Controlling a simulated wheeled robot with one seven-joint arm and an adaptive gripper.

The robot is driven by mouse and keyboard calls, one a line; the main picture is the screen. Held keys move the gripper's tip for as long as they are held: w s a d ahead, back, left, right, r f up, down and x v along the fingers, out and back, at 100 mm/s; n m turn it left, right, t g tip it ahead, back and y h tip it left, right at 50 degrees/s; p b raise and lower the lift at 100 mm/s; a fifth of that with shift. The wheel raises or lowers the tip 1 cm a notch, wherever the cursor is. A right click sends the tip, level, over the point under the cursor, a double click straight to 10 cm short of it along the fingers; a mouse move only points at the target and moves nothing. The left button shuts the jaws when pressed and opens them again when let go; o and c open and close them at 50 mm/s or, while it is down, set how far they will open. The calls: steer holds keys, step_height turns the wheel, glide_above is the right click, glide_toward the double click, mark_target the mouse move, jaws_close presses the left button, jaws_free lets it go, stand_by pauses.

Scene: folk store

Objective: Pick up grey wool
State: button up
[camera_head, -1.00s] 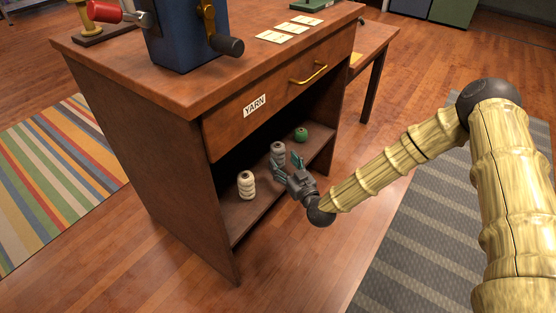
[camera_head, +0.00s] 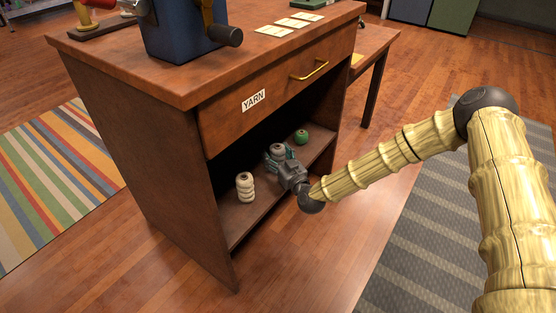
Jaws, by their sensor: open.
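The grey wool (camera_head: 278,149) is a small spool standing on the open lower shelf of the wooden yarn cabinet (camera_head: 150,150). It stands between the white wool and the green wool, and only its top shows clearly. The gripper hides the wool's lower part. I cannot tell whether the fingers touch it.
White wool (camera_head: 245,187) stands left of my gripper, and green wool (camera_head: 301,137) stands farther back on the right. The drawer (camera_head: 280,92) labelled YARN hangs above the shelf opening. The shelf's front left (camera_head: 240,220) is bare.

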steer(key=c, duration=1)
steer(key=shift+o, duration=0.2)
